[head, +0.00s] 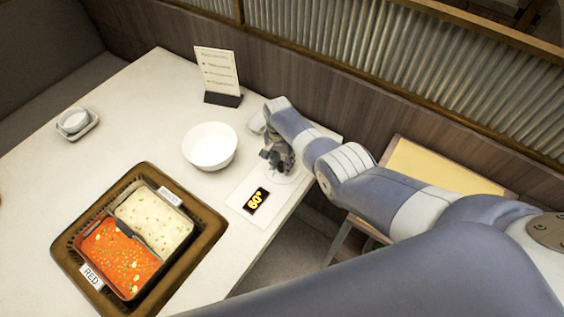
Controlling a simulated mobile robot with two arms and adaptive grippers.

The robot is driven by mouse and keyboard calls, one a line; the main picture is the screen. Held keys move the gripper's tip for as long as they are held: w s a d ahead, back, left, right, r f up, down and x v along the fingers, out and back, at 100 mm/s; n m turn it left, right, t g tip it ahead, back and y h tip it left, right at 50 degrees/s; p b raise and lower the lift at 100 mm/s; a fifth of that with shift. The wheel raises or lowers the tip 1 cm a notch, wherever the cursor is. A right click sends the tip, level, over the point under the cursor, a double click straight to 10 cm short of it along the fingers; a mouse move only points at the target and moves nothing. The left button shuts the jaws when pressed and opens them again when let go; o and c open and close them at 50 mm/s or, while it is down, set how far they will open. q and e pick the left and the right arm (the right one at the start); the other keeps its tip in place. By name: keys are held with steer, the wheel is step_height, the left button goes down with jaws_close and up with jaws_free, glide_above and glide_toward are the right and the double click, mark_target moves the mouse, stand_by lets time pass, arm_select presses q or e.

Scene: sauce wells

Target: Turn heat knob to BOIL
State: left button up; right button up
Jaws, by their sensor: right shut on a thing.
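My right arm comes in from the lower right, and my right gripper (279,158) points down over the white control panel (237,195). It is shut at the heat knob's place on the panel. The knob itself is mostly hidden under the fingers, and its pointer and marks cannot be read. The panel's display (256,201) glows yellow with what looks like 60°. The divided hot pot (124,241) is set in the table to the left, with red broth in the near half and pale broth in the far half. My left gripper is not in view.
A white bowl (209,147) stands close to the left of my right gripper. A menu card (217,73) stands behind it near the wall. A small cup on a dish (76,122) is at the far left. A yellow-topped chair (430,168) is beyond the table's right edge.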

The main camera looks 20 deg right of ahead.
mark_target(280, 164)
stand_by(0.4)
steer(key=o, duration=1.1)
steer(key=r, duration=1.2)
steer(key=shift+w+a, duration=0.25)
